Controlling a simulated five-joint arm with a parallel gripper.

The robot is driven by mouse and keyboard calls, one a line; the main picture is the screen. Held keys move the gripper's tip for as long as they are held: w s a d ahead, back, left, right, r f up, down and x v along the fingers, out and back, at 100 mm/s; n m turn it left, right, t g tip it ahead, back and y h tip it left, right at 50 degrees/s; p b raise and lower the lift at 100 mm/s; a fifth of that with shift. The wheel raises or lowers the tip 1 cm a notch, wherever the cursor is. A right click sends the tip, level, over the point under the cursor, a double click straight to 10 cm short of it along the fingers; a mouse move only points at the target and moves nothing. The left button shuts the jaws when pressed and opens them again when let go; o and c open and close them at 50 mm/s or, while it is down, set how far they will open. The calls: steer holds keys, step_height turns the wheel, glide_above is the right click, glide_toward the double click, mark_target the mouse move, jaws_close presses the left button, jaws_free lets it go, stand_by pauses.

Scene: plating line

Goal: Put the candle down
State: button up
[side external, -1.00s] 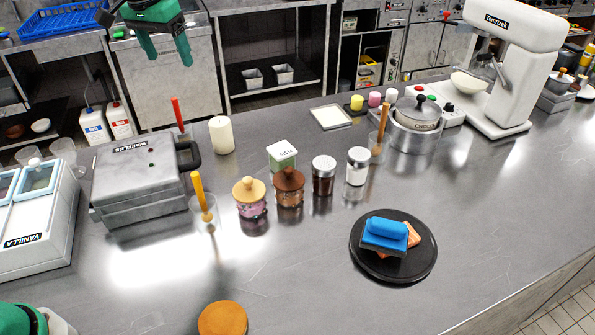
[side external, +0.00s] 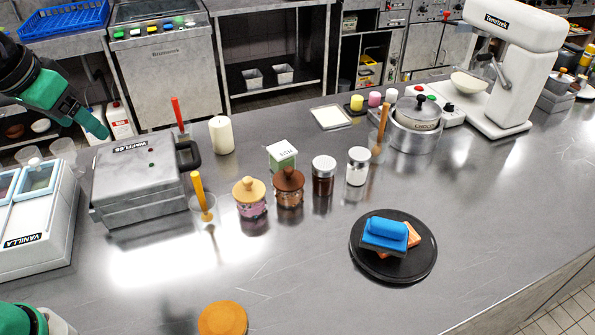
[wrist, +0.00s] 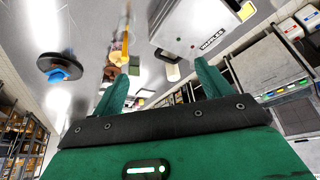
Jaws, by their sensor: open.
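The candle (side external: 221,136) is a plain cream-white cylinder with a dark wick. It stands upright on the steel counter, just right of the waffle maker (side external: 146,176). My gripper (side external: 92,124) is up at the left of the side view, above the back left of the waffle maker and well apart from the candle. In the wrist view my gripper's green fingers (wrist: 160,85) are spread open with nothing held between them. A small pale shape (wrist: 172,73) beside the waffle maker there appears to be the candle.
Jars (side external: 289,187), a green-and-white box (side external: 282,155) and cups with orange-handled tools stand right of the waffle maker. A pale square tray (side external: 331,117) lies behind.

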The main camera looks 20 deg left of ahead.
steer(key=s+f, duration=0.5)
steer(key=s, duration=0.1)
steer(key=shift+s+t, duration=0.3)
steer(key=shift+t, duration=0.1)
steer(key=c, duration=0.6)
steer(key=shift+w+r, duration=0.25)
steer(key=shift+w, duration=0.3)
steer(key=c, duration=0.8)
steer(key=shift+g, duration=0.8)
steer(key=w+r, duration=0.1)
steer(key=w, duration=0.2)
steer(key=w+r, duration=0.1)
steer(key=w, duration=0.2)
steer(key=w+r, duration=0.1)
steer(key=w, duration=0.3)
steer(key=shift+r, duration=0.25)
jaws_close()
steer(key=g, duration=0.4)
glide_above(222, 135)
steer(key=s+a, duration=0.2)
step_height(222, 135, down, 18)
steer(key=shift+d+r, duration=0.2)
